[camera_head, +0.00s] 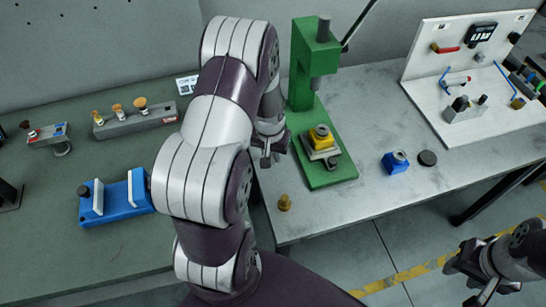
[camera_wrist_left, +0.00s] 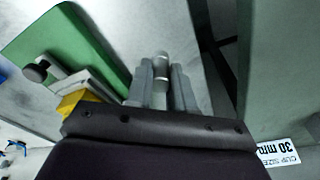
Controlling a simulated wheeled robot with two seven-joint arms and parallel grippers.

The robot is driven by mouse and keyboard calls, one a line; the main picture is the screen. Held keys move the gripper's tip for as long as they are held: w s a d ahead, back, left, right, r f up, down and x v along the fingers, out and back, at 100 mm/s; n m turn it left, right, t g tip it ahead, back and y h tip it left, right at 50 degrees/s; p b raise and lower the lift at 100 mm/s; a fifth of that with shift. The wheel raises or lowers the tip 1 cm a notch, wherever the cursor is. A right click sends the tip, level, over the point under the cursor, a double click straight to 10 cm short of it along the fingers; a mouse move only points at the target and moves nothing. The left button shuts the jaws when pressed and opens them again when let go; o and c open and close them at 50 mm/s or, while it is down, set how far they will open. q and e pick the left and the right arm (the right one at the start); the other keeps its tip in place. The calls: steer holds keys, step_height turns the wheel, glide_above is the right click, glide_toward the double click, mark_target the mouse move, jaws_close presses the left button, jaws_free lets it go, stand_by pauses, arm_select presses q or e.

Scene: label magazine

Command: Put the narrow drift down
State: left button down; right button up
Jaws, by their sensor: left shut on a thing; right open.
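My left gripper (camera_head: 268,156) is beside the green press, to the left of its base. In the left wrist view its fingers (camera_wrist_left: 162,88) are shut on a narrow grey metal pin, the narrow drift (camera_wrist_left: 161,66), whose rounded end shows between them. In the head view I cannot make out the drift. In the wrist view its lower part is hidden between the fingers. My right gripper (camera_head: 474,278) is open at the lower right, over the floor and away from the bench.
The green press (camera_head: 315,65) holds a yellow block (camera_head: 321,137). A brass piece (camera_head: 284,202) stands near the bench's front edge. A blue block (camera_head: 395,163) and dark disc (camera_head: 427,158) lie right of the press. The grey bench (camera_head: 375,125) between press and white board (camera_head: 425,80) is mostly clear.

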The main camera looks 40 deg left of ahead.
arm_select(q)
step_height(320, 180, down, 3)
steer(key=shift+s+d+f, duration=0.1)
steer(key=shift+f, duration=0.35)
steer(key=shift+f, duration=0.15)
steer(key=c, duration=1)
jaws_free()
